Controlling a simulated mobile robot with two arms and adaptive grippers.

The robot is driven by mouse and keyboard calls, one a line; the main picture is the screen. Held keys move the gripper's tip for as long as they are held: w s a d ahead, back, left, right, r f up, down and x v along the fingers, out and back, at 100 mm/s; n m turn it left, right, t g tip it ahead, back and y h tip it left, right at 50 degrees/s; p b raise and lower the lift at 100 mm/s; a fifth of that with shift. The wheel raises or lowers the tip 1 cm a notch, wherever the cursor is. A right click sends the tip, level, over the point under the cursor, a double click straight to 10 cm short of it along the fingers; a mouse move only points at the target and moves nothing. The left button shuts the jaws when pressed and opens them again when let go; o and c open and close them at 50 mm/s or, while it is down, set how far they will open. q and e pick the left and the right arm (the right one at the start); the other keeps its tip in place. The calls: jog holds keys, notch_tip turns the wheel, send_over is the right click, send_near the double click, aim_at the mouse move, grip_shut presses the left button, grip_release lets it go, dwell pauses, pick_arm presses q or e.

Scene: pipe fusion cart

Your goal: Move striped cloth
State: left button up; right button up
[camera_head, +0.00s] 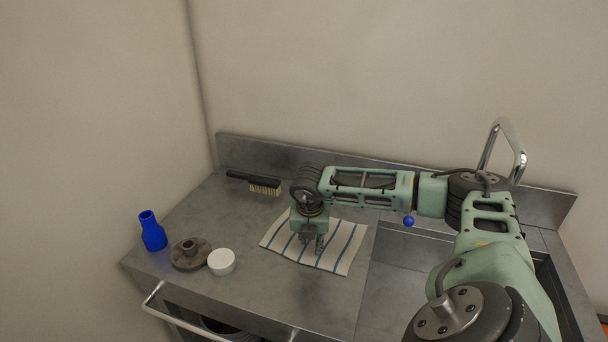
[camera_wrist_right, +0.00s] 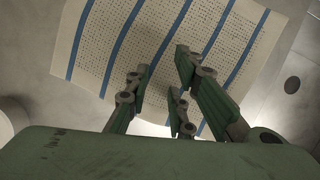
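The striped cloth (camera_head: 340,244), cream with blue stripes, lies flat on the metal cart top in the middle of the head view. It fills the upper part of the right wrist view (camera_wrist_right: 165,40). My right gripper (camera_head: 311,246) points down over the left-middle part of the cloth. In the right wrist view its fingers (camera_wrist_right: 165,85) are spread apart with cloth visible between them, so it is open and empty. I cannot tell whether the fingertips touch the cloth. My left gripper is not in view.
A black brush (camera_head: 256,182) lies near the back edge. A blue bottle (camera_head: 152,231), a grey flanged part (camera_head: 190,254) and a white round lid (camera_head: 221,262) stand at the left. A sink (camera_head: 400,252) with a tall faucet (camera_head: 516,150) is at the right. A rail (camera_head: 190,322) runs along the front.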

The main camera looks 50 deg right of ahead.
jog(key=shift+s+a+f, duration=0.1)
jog(key=shift+s+a, duration=0.6)
jog(key=shift+a, duration=0.2)
jog(key=shift+s+a+f, duration=0.1)
jog(key=shift+s+a, duration=0.55)
jog(key=shift+a, duration=0.25)
jog(key=shift+s+a+b, duration=0.2)
jog(key=shift+s+a, duration=0.35)
jog(key=shift+a, duration=0.25)
jog(key=shift+s+a+b, duration=0.2)
jog(key=shift+s+a, duration=0.35)
jog(key=shift+a, duration=0.2)
jog(key=shift+s+a+b, duration=0.2)
jog(key=shift+s+a, duration=0.35)
jog(key=shift+a, duration=0.25)
notch_tip(320, 180, up, 7)
jog(key=p, duration=0.3)
jog(key=shift+r, duration=0.15)
